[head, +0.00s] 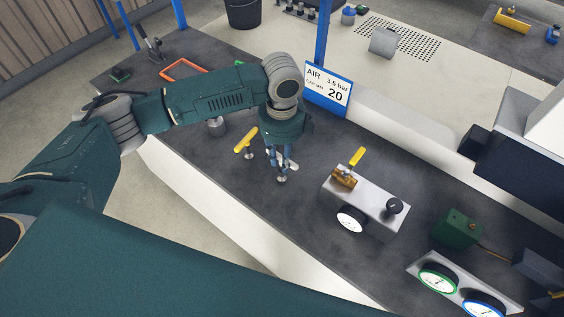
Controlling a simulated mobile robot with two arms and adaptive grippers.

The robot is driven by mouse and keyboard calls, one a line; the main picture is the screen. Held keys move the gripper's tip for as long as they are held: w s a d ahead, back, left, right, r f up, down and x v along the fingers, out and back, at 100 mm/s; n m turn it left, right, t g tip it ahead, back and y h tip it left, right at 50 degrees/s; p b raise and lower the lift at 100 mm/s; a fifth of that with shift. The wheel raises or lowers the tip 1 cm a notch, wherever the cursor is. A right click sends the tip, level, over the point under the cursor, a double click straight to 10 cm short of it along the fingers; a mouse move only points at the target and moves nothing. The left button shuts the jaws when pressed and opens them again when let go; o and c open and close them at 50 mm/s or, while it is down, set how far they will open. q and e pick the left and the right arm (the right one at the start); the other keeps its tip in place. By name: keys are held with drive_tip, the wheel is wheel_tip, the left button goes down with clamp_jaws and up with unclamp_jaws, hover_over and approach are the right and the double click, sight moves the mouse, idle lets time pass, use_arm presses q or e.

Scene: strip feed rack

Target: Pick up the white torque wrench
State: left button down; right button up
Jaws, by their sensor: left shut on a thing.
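My left gripper (280,165) points down over the dark bench top. It is shut on the white torque wrench (291,163), of which only a small pale part shows beside the fingers. The fingers and wrist hide most of the wrench, and I cannot tell whether it is clear of the bench. My right gripper is not in view.
A yellow-handled tool (245,140) is close left of the gripper. A grey gauge block (372,203) with a yellow lever is to the right. The blue-white AIR sign (328,90) and blue post (322,38) stand behind. Bare bench lies in front.

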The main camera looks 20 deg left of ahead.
use_arm(q)
drive_tip(key=shift+r, duration=0.1)
wheel_tip(320, 180, up, 20)
drive_tip(key=b, duration=0.2)
drive_tip(key=c, duration=2.1)
unclamp_jaws()
clamp_jaws()
